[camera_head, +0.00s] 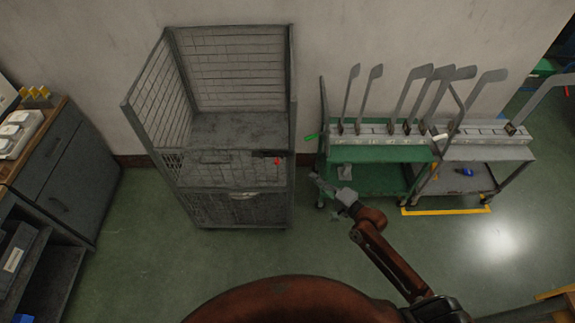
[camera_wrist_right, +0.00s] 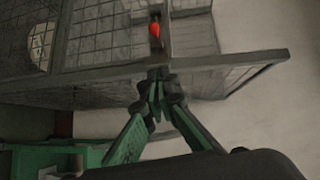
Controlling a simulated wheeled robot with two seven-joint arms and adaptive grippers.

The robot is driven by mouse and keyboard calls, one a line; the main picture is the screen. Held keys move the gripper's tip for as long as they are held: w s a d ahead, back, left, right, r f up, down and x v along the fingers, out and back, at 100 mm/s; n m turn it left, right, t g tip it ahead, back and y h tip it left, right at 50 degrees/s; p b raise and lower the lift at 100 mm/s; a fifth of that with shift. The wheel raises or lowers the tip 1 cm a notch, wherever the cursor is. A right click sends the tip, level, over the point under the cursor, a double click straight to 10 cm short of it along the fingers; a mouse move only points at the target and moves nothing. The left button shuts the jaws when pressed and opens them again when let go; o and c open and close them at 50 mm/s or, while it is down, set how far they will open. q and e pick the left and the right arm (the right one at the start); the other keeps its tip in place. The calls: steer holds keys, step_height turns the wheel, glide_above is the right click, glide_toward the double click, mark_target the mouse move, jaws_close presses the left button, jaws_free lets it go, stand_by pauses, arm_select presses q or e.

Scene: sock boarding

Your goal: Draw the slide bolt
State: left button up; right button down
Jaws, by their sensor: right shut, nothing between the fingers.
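The slide bolt with its red knob (camera_head: 277,160) sits at the upper right of the front of a grey wire-mesh cage cart (camera_head: 240,190). In the right wrist view the red knob (camera_wrist_right: 154,29) shows at the top, on a dark slot or bar. My right gripper (camera_head: 314,178) is to the right of the cart's front corner, apart from the knob in the head view. In the wrist view its fingertips (camera_wrist_right: 157,78) are together and empty, below the knob in the picture. My left gripper is not in view.
A green cart (camera_head: 365,180) with upright flat boards stands right of the cage, and a grey cart (camera_head: 480,153) beyond it. A dark cabinet (camera_head: 60,170) stands at the left. The floor before the cage is clear.

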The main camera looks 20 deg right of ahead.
steer(key=shift+w, duration=0.1)
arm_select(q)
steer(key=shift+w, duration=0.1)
arm_select(e)
steer(key=s+a+x, duration=0.1)
steer(key=a+x, duration=0.1)
steer(key=x, duration=1)
steer(key=shift+w+a+f, duration=0.2)
steer(key=shift+a+f, duration=0.1)
